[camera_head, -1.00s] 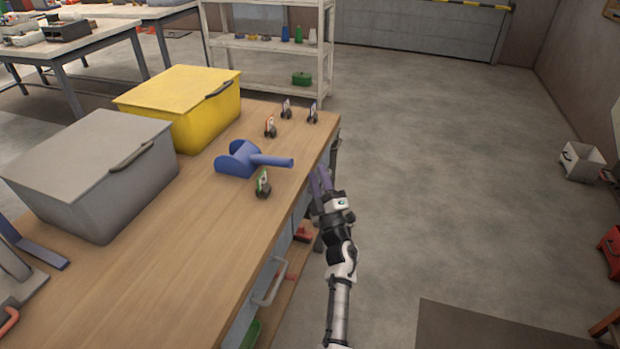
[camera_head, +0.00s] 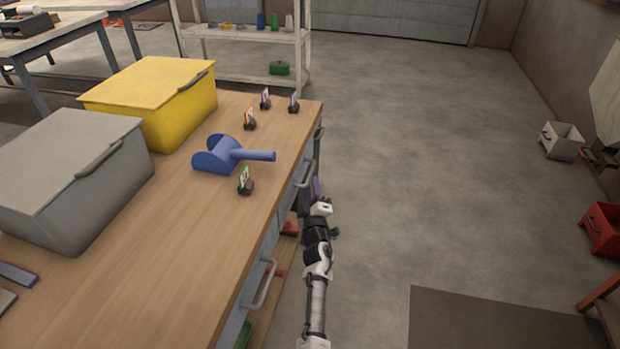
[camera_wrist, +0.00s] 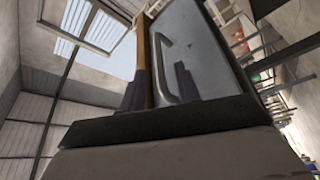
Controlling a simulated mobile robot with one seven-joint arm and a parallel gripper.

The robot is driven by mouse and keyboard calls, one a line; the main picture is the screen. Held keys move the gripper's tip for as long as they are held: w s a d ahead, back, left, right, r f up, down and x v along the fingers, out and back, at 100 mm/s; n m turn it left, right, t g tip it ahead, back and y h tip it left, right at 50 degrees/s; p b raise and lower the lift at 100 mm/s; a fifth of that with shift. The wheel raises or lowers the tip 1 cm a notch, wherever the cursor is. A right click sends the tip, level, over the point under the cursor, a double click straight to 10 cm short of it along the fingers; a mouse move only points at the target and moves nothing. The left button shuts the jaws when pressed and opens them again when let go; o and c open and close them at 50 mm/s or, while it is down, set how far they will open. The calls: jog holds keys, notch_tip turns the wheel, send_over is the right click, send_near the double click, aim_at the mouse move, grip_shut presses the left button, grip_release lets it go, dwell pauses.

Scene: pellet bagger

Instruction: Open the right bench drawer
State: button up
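The wooden bench (camera_head: 190,240) has two grey-blue drawers with bar handles on its right-hand side in the head view. The far drawer's handle (camera_head: 304,174) is beside my gripper (camera_head: 315,189); the near drawer's handle (camera_head: 262,284) is lower in the picture. Both drawers look shut. In the wrist view, a grey drawer front (camera_wrist: 205,50) with its bar handle (camera_wrist: 168,70) fills the middle. My gripper (camera_wrist: 160,86) is open, its two purple fingers apart, with the handle appearing between them. Whether they touch it cannot be told.
On the bench are a yellow bin (camera_head: 150,95), a grey bin (camera_head: 70,180), a blue scoop (camera_head: 225,156) and several small card holders. Open floor (camera_head: 420,180) lies to the right. A dark mat (camera_head: 480,320) is at the lower right.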

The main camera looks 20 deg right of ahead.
aim_at(310, 174)
jog(key=shift+b+x, duration=0.45)
jog(key=shift+x, duration=2.1)
jog(key=shift+c, duration=0.3)
grip_shut()
